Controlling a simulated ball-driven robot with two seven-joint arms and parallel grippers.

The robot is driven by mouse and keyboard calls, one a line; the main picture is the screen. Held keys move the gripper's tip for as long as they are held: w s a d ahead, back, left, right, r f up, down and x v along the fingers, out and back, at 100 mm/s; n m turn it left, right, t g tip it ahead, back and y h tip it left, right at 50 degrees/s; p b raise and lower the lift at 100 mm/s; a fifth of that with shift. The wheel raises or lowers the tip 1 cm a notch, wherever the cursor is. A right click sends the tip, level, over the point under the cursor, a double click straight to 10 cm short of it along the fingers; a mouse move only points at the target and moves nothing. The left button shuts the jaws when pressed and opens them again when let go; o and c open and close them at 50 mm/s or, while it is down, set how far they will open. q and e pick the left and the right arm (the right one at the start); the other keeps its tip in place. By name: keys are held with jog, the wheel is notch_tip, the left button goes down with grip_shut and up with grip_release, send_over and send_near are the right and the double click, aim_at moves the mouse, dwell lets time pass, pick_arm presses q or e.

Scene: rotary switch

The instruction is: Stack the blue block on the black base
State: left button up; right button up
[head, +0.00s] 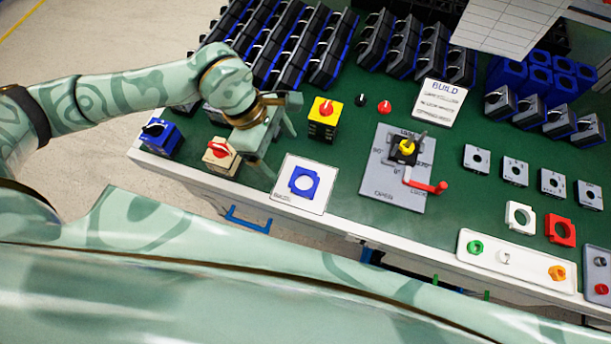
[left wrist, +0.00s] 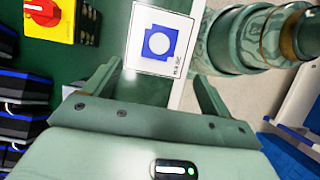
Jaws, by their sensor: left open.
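A blue square piece with a round opening (head: 304,181) lies on a white card below and right of my left gripper; I cannot tell if it is printed or solid. It also shows in the left wrist view (left wrist: 160,42), beyond the fingertips. A blue box with a black knob (head: 160,137) stands at the table's left end. A black base (head: 404,152) with a yellow collar sits on the grey dial plate. My left gripper (head: 280,148) is open and empty above the front edge; its fingers show in the left wrist view (left wrist: 155,78). My right gripper is out of view.
A yellow-topped switch with a red knob (head: 323,118) and a beige red-knobbed switch (head: 220,156) stand near my left gripper. A red handle (head: 426,186) sticks out from the dial plate. Rows of black-and-blue blocks (head: 290,45) fill the back. Green table shows between.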

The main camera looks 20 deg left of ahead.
pick_arm(q)
send_near(306, 184)
jog(key=shift+f+b, duration=0.4)
jog(key=shift+f, duration=0.05)
jog(key=shift+d+f, duration=0.15)
jog(key=shift+f, duration=0.2)
jog(key=b+x, duration=0.1)
jog(key=x, duration=0.4)
jog(key=shift+d+r+b, duration=0.1)
jog(key=shift+b, duration=0.2)
jog(key=shift+r, duration=0.1)
jog(key=c, duration=1.1)
jog(key=shift+c, duration=0.2)
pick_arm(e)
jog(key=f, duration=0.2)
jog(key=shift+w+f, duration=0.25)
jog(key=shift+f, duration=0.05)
